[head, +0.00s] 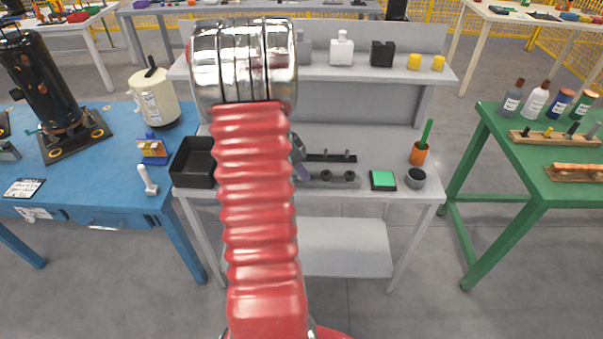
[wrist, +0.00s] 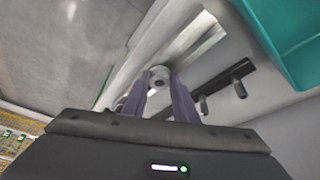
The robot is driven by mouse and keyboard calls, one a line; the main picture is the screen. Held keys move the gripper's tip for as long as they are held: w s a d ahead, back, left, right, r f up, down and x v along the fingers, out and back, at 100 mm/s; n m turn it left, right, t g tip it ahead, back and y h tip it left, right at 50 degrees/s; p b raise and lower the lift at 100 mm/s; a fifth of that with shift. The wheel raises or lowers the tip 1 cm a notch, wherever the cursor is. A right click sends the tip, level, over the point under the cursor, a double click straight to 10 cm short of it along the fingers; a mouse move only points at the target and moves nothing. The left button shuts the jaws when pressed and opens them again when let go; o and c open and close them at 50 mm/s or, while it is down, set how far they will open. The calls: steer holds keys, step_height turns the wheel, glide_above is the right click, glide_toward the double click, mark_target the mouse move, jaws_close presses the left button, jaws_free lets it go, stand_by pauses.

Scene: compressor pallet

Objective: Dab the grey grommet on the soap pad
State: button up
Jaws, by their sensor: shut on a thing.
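My gripper (wrist: 160,88) has purple fingers, shut on a small round grey grommet (wrist: 160,75) at their tips in the wrist view. In the head view my gripper (head: 303,172) shows only partly, past the right side of my red arm, and the held grommet cannot be made out there. The soap pad (head: 383,179) is a green square in a dark frame, lying on the grey bench to the right of my gripper. A grey rail (head: 340,182) carrying dark round pieces lies between them.
A black rail with pegs (head: 330,156) lies behind the grey one and shows in the wrist view (wrist: 222,85). A dark grey cup (head: 415,178) stands right of the pad, with an orange cup (head: 418,154) behind. A black bin (head: 193,162) is at left.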

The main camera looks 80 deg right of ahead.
step_height(320, 180, up, 10)
stand_by(0.5)
steer(key=shift+f, duration=0.1)
